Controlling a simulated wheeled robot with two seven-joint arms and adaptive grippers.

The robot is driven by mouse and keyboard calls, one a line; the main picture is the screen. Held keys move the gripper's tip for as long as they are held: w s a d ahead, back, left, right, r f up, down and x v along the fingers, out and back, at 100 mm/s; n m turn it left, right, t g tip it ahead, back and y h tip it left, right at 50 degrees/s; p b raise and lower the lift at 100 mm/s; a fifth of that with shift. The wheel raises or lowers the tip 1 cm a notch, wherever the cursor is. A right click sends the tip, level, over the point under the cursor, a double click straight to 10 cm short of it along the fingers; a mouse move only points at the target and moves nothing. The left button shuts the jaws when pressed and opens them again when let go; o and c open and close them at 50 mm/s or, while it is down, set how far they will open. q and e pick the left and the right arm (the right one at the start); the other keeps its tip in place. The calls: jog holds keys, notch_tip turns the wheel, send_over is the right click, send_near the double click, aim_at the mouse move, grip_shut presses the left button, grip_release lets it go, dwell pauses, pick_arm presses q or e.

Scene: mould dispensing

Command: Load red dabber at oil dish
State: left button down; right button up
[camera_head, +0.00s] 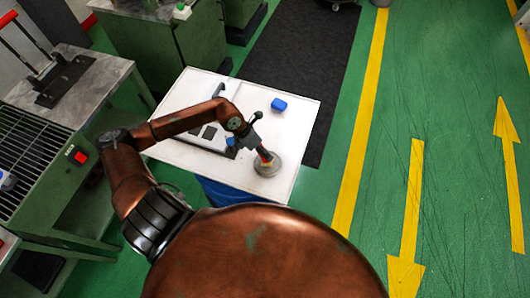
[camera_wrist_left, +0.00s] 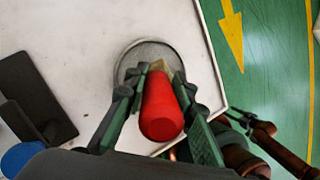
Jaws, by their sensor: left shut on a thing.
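My left gripper (camera_head: 262,155) is shut on the red dabber (camera_head: 265,157), above the front right part of the white table. In the left wrist view, the fingers (camera_wrist_left: 160,90) flank the dabber's red body (camera_wrist_left: 162,108). Its pale tip points away from the camera, over the round grey oil dish (camera_wrist_left: 128,62). The dish (camera_head: 270,170) lies flat near the table's right front corner. I cannot tell whether the tip touches the dish. Part of my right arm shows at the lower right of the left wrist view; its fingers are unclear.
A grey plate with dark squares (camera_head: 208,133) lies left of the dish. A green workbench (camera_head: 105,85) stands at the left. Green floor is open to the right.

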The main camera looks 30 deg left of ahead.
pick_arm(q)
jog(key=shift+r+p, duration=2.25)
jog(key=shift+r, duration=1.25)
